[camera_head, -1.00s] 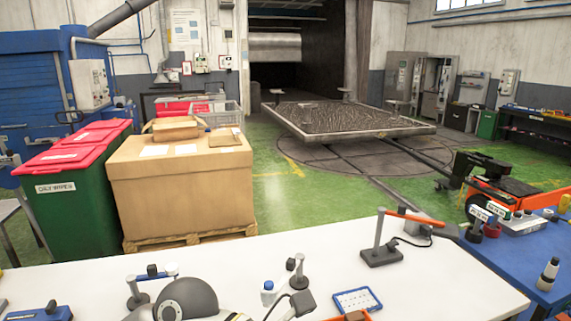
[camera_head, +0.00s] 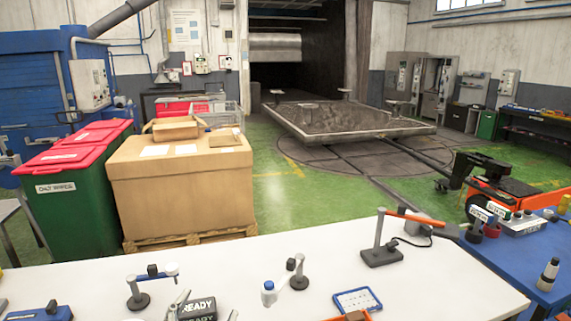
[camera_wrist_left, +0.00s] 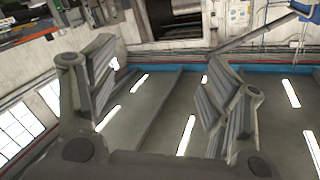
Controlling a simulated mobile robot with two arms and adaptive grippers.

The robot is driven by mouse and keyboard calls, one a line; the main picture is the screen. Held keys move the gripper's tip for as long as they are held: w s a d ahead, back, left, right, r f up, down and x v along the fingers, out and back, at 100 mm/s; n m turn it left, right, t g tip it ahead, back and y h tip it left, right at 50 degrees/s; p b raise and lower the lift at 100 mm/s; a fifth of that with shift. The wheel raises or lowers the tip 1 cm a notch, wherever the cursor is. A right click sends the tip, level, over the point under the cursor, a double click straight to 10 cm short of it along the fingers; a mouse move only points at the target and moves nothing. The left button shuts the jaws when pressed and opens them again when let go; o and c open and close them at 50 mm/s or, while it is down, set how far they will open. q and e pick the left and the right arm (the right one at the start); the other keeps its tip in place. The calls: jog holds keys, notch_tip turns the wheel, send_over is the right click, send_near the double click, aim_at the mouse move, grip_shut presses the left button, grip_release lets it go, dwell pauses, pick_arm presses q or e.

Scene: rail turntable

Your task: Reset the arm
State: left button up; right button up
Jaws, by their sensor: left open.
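My left gripper (camera_head: 206,306) shows only in part at the bottom edge of the head view, its grey fingers pointing up around a dark block marked READY (camera_head: 198,306); I cannot tell whether they touch it. In the left wrist view my left gripper (camera_wrist_left: 160,75) has its two ridged fingers spread wide apart with nothing between them. That view looks up past the fingers at the ceiling lights and the upper walls. My right gripper is not in view.
A white table (camera_head: 440,285) fills the front, with a small post stand (camera_head: 380,250), a blue-framed card (camera_head: 357,301) and a white bottle with a blue cap (camera_head: 268,293). A blue bench (camera_head: 515,262) adjoins it at right. A cardboard box (camera_head: 180,195) stands beyond. The turntable platform (camera_head: 350,130) is farther back.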

pick_arm(q)
jog(key=s+a+f+n+g+y, duration=0.1)
jog(key=s+a+f+n+g, duration=0.1)
jog(key=s+f+g, duration=0.45)
jog(key=s+a+f+n+g+y, duration=0.1)
jog(key=s+a+f, duration=0.2)
jog(key=f, duration=0.7)
jog(key=s+a+f+n+g, duration=0.1)
jog(key=s+f+g, duration=0.6)
jog(key=s, duration=0.7)
notch_tip(320, 180, down, 32)
jog(key=s+b, duration=0.1)
jog(key=b, duration=0.4)
jog(key=s+a+f+g+b, duration=0.1)
jog(key=s+a+f+b, duration=0.2)
jog(key=s+f, duration=1.4)
notch_tip(320, 180, down, 4)
jog(key=shift+b, duration=1)
jog(key=shift+g, duration=0.25)
